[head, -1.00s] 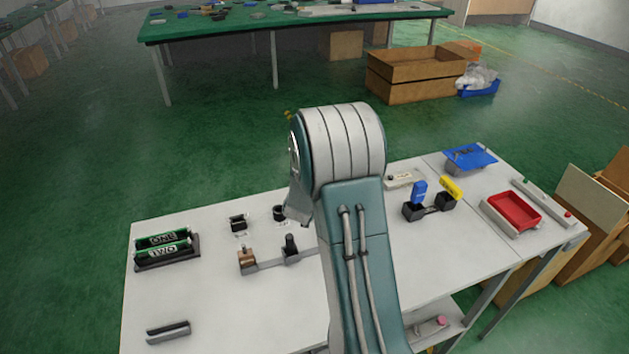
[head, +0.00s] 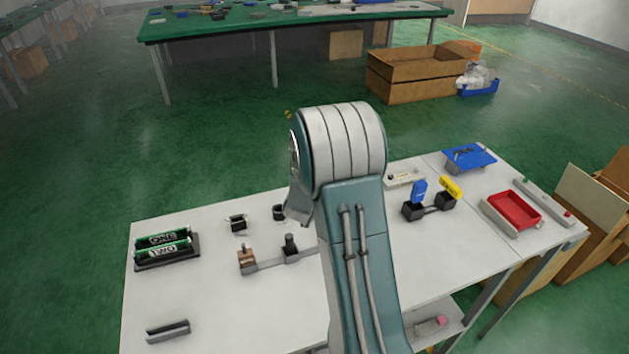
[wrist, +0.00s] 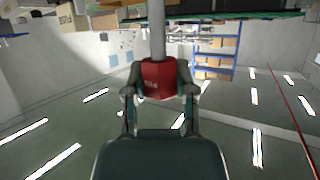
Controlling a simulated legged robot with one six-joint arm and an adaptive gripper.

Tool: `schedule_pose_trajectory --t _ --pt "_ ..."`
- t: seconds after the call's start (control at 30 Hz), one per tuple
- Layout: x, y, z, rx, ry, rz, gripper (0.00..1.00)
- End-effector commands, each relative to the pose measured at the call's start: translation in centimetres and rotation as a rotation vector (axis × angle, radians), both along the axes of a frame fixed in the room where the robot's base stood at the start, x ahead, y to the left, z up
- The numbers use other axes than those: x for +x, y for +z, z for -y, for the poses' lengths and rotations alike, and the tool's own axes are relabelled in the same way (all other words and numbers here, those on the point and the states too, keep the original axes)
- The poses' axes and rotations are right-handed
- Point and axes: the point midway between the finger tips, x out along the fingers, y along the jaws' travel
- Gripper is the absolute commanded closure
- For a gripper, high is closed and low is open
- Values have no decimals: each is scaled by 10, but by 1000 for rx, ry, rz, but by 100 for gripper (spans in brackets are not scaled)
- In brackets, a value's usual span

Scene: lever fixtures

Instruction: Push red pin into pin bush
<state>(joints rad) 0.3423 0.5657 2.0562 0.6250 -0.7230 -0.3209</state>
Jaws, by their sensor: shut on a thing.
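In the wrist view my gripper (wrist: 161,88) is shut on a red block-like handle (wrist: 157,76). A straight grey shaft (wrist: 157,30) runs from this handle to the top of the picture; together they look like the red pin. The far end of the shaft is out of view. In the head view my gripper and the pin are hidden by my own arm. I cannot tell which fixture is the pin bush, and no contact between pin and bush shows.
The white bench (head: 200,315) carries a lever fixture (head: 268,264), two small black holders (head: 237,222), a blue-and-yellow lever pair (head: 431,206), a red tray (head: 514,210), a blue plate (head: 469,157) and a green-framed rack (head: 165,250).

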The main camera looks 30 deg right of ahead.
Motion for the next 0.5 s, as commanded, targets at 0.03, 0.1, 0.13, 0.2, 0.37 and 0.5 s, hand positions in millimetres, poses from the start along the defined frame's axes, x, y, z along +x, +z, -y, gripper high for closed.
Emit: schedule_pose_trajectory --t 0.03,0.1,0.13,0.2,0.37,0.5 --pt "0 0 0 0 0 0 100" --pt "0 0 0 0 0 0 100" --pt "0 0 0 0 0 0 100" --pt "0 -2 0 0 0 0 100" --pt "0 -5 0 1 0 1 100" --pt "0 -8 0 0 -1 0 100"
